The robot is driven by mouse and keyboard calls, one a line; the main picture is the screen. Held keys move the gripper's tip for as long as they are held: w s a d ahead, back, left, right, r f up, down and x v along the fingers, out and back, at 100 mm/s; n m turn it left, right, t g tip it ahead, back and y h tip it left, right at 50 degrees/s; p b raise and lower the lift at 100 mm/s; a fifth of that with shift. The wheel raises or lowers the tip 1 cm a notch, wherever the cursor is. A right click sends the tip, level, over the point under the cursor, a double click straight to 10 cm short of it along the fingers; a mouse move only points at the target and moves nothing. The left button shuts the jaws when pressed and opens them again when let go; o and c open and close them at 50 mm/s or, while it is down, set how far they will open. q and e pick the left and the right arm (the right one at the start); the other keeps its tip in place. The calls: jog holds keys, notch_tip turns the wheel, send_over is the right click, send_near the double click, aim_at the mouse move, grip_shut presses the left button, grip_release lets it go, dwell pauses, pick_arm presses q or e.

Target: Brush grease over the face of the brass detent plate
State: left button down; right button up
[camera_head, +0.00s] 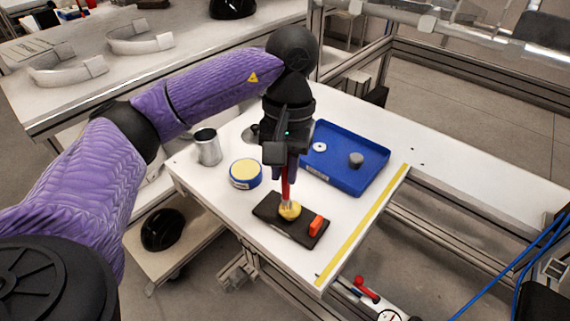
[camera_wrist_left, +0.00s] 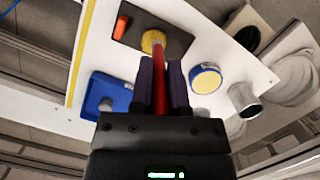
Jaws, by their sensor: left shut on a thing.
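My left gripper (camera_head: 284,172) points down, shut on the red handle of a brush (camera_head: 286,187); the handle also shows between the fingers in the left wrist view (camera_wrist_left: 159,95). The brush's pale lower end meets the round, yellow brass detent plate (camera_head: 291,212) on a dark base (camera_head: 270,207). The plate also shows in the left wrist view (camera_wrist_left: 150,37). I cannot tell whether the bristles touch or hover just above its face, or whether grease is on it. A blue tin with a pale yellow top (camera_head: 245,173) stands left of the base. My right gripper is not in view.
An orange-red block (camera_head: 317,225) is on the base's right end. A metal cup (camera_head: 208,147) stands at the table's left edge. A blue tray (camera_head: 365,178) behind holds a white ring and a grey cylinder. A yellow strip (camera_head: 362,224) runs along the right edge.

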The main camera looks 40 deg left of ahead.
pick_arm(q)
jog(key=shift+f+b, duration=0.3)
jog(key=shift+f, duration=0.1)
jog(key=shift+f+b, duration=0.3)
jog(key=shift+f, duration=0.05)
jog(key=shift+d, duration=0.15)
